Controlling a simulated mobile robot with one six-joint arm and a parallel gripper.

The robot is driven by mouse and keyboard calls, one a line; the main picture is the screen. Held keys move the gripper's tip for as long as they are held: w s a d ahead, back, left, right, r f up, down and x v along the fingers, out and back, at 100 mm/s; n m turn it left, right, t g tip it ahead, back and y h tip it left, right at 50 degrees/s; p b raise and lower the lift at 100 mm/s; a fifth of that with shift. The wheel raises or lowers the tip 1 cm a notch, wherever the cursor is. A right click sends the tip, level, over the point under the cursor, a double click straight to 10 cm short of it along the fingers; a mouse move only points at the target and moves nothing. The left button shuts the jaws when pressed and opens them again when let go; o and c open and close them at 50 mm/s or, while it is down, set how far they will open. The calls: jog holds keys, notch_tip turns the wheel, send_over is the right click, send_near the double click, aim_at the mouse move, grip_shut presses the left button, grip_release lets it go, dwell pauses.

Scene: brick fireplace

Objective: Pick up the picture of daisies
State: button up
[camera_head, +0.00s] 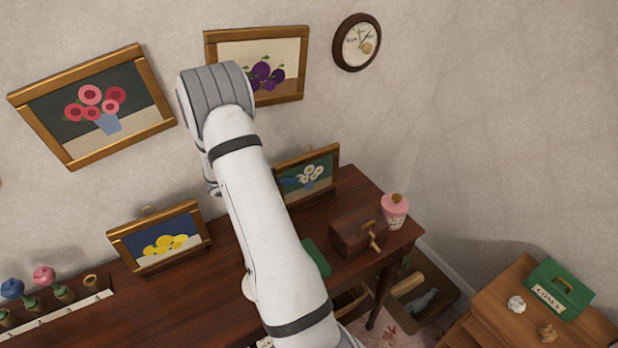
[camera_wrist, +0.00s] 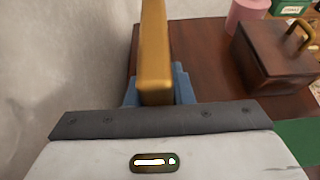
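The picture of daisies (camera_head: 312,174) shows white flowers on a dark green ground in a brown wooden frame. In the head view it stands upright at the back of the dark desk, its left part partly hidden by my arm. In the wrist view its golden frame edge (camera_wrist: 154,45) runs between the blue fingers of my gripper (camera_wrist: 157,88). The fingers lie close on both sides of the frame, with no gap showing. In the head view my gripper is mostly hidden behind my arm; a bit of blue shows by the picture's left side. Whether the frame touches the desk is unclear.
A brown wooden box (camera_head: 355,232) and a pink jar (camera_head: 394,210) stand right of the picture. A yellow-flower picture (camera_head: 160,240) stands left on the desk (camera_head: 190,290).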

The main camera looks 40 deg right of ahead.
grip_shut()
jog(key=shift+r, duration=0.1)
